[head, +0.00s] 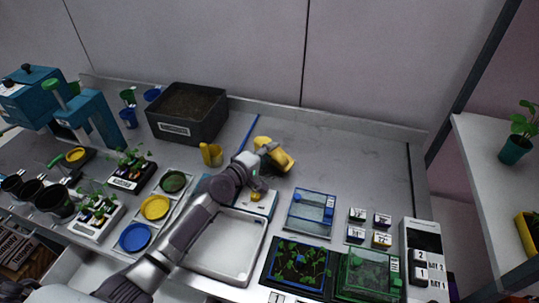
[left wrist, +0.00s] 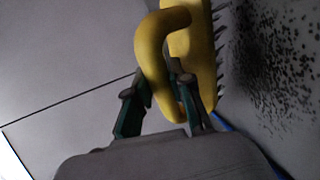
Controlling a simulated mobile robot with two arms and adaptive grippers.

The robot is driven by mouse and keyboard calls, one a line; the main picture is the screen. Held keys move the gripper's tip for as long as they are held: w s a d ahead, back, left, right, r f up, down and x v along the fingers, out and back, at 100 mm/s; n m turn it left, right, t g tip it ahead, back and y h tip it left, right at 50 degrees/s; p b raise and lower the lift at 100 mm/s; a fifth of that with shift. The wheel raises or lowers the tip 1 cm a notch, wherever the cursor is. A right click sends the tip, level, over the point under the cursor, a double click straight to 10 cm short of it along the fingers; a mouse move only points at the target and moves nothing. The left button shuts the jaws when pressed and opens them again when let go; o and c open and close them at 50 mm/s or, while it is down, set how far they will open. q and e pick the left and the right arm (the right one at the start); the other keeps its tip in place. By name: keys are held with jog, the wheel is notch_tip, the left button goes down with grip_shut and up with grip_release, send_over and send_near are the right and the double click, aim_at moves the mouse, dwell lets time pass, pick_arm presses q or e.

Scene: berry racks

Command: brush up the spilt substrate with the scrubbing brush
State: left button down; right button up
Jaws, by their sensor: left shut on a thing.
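The yellow scrubbing brush (head: 281,159) is held above the back middle of the bench in the head view. In the left wrist view its looped yellow handle (left wrist: 150,45) passes between the fingers of my left gripper (left wrist: 160,105). Its dark bristles face right there. My left gripper (head: 256,167) is shut on the handle. The spilt substrate (left wrist: 275,60) shows in the left wrist view as a scatter of dark specks on the grey surface, beside the bristle side of the brush. My right gripper is not in view.
A dark substrate bin (head: 215,125) stands at the back left, with a yellow container (head: 211,154) near it. An empty white tray (head: 211,261) lies in front. A blue-rimmed clear box (head: 311,212) and small labelled blocks (head: 356,234) are at right. The back right bench is clear.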

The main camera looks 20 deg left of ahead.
aim_at(275, 159)
pick_arm(q)
jog(key=shift+w+b, duration=0.65)
jog(key=shift+w, duration=0.85)
jog(key=shift+s+d+p, duration=0.1)
jog(key=shift+d+p, duration=0.2)
jog(key=shift+d, duration=0.3)
jog(key=shift+d+f+p, duration=0.1)
jog(key=shift+d+p, duration=0.2)
jog(key=shift+d, duration=0.6)
jog(key=shift+s+p, duration=0.4)
jog(key=shift+s, duration=0.35)
jog(key=shift+s+f+p, duration=0.2)
jog(key=shift+s+p, duration=0.1)
jog(key=shift+s, duration=0.75)
